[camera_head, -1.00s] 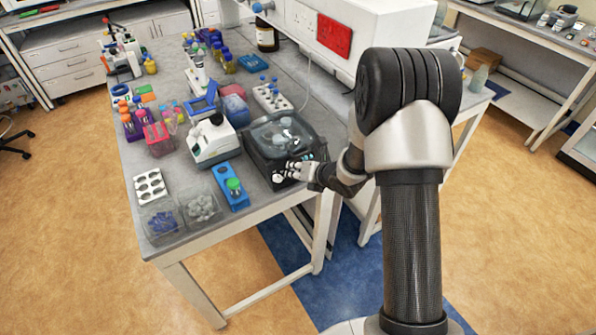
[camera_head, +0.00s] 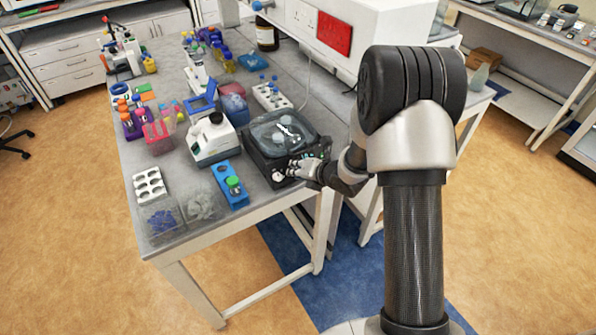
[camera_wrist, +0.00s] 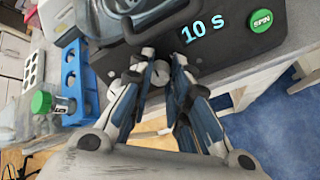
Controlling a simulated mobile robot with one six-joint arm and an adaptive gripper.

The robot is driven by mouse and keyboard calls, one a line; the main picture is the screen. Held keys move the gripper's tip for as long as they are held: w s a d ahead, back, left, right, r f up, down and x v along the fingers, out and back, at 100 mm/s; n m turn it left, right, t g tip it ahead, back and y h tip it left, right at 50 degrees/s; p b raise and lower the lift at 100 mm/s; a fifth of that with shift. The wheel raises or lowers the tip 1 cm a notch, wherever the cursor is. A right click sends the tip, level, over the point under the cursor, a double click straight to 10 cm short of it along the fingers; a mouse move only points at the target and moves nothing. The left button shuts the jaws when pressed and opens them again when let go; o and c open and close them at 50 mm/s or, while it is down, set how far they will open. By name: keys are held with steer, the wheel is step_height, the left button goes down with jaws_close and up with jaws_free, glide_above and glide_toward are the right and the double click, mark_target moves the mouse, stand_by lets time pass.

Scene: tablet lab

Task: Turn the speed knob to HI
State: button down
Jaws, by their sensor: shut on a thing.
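The speed knob (camera_wrist: 159,73) is a small pale round knob on the front of a dark centrifuge with a clear lid (camera_head: 283,130). In the wrist view it sits between the fingertips of my gripper (camera_wrist: 161,66), which is shut on it. My gripper also shows at the centrifuge's front in the head view (camera_head: 297,170). The fingers partly cover the knob, and I cannot read its pointer or any HI mark. The front panel (camera_wrist: 228,52) shows a lit "10 s" readout and a green SPIN button (camera_wrist: 262,21) to the right of the knob.
A white instrument (camera_head: 212,138) and a tube rack (camera_head: 271,96) stand close by. The bench's front edge (camera_wrist: 240,72) runs just below the panel. Open floor lies in front.

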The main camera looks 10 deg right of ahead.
steer(key=m+b, duration=0.3)
steer(key=m, duration=0.9)
steer(key=shift+f+t, duration=0.15)
steer(key=shift+t, duration=0.25)
steer(key=shift+m, duration=0.3)
steer(key=c, duration=1.5)
jaws_free()
steer(key=shift+s, duration=0.1)
steer(key=v, duration=1.2)
